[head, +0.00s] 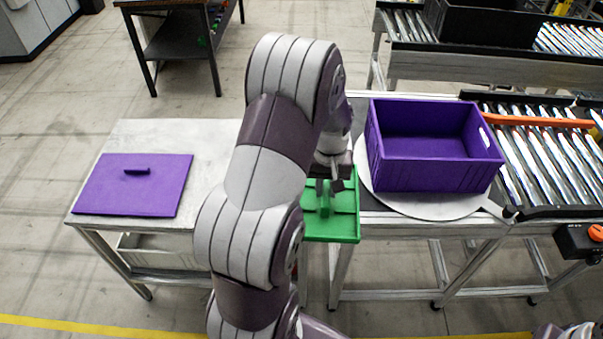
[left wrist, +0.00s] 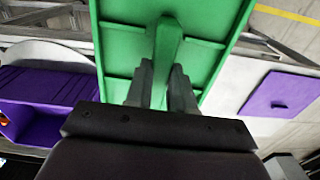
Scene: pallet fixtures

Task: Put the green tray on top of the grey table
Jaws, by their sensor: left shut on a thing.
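The green tray (head: 345,223) is a flat panel with a raised handle, just right of my arm in the head view. My left gripper (head: 328,184) is over it, and my arm hides its left part. In the left wrist view the fingers (left wrist: 160,88) are shut on the handle of the green tray (left wrist: 205,62). The tray spans the gap between the grey table (head: 150,134) at left and the conveyor stand at right; its height over them is hard to tell. My right gripper is not in view.
A purple lid (head: 126,194) with a handle lies on the left part of the grey table. A purple crate (head: 436,168) sits on a round plate (head: 432,208) beside a roller conveyor (head: 550,160). The table top near my arm looks bare.

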